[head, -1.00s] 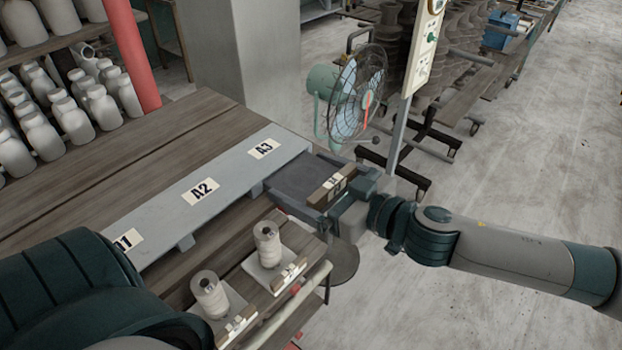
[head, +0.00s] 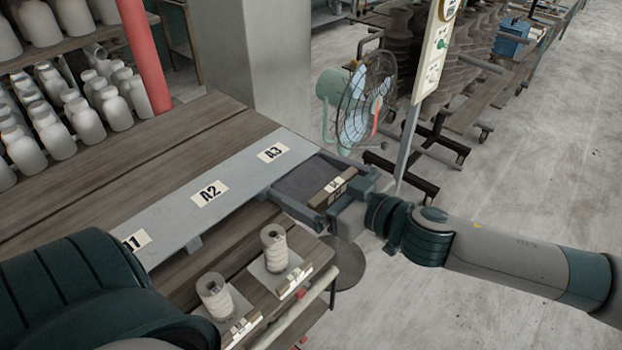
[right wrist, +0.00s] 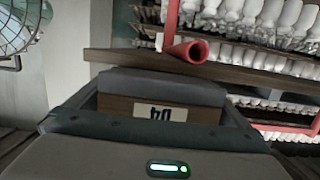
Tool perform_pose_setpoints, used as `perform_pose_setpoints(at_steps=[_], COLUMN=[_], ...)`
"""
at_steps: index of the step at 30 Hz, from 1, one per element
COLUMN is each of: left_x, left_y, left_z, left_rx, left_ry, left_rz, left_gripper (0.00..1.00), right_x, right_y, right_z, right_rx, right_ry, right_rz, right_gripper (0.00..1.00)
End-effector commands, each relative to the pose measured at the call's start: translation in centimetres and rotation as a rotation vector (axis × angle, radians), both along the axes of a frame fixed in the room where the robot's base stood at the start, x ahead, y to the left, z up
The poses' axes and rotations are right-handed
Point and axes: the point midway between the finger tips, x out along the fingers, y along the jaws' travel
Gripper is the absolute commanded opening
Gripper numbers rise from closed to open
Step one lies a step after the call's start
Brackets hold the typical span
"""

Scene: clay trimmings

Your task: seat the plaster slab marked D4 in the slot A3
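The plaster slab marked D4 (head: 305,182) is a dark grey plate with a brown labelled edge. My right gripper (head: 309,187) is shut on it, one finger along each side. In the right wrist view the D4 label (right wrist: 160,112) appears upside down between the fingers. The grey rack (head: 165,220) has labels A1, A2 and A3. The slab is level with the A3 label (head: 273,153), its far edge close to the rack's front edge. The slot opening is hidden under the rack top, so I cannot tell whether the slab has entered it. My left gripper is out of view.
A fan (head: 362,105) and a signpost (head: 425,70) stand behind my right gripper. White bottles (head: 85,120) fill shelves at the left. Floor is open at the right.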

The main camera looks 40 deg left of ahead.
Motion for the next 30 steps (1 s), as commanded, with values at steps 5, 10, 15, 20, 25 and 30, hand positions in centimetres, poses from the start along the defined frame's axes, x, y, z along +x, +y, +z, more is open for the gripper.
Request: perform_pose_setpoints(at_steps=[5,10,15,20,25,30], left_x=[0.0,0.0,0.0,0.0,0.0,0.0], left_y=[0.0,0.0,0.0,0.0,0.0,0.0], left_z=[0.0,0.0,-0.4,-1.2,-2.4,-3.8], left_rx=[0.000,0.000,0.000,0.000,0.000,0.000], left_ry=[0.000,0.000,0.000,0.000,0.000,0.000], left_rz=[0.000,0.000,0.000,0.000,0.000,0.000], left_gripper=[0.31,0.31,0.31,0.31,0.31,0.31], right_x=[0.0,0.0,0.0,-0.1,-0.2,-0.5], right_y=[0.0,-0.1,-0.6,-2.1,-4.7,-7.9], right_z=[-0.1,-0.1,-0.1,0.0,0.3,0.7], right_rx=[-0.002,-0.001,-0.001,-0.001,0.000,-0.001], right_ry=[0.001,0.001,0.001,-0.001,0.000,0.000], right_rz=[0.000,-0.001,-0.001,-0.001,-0.002,-0.002], right_gripper=[1.00,1.00,1.00,1.00,1.00,1.00])
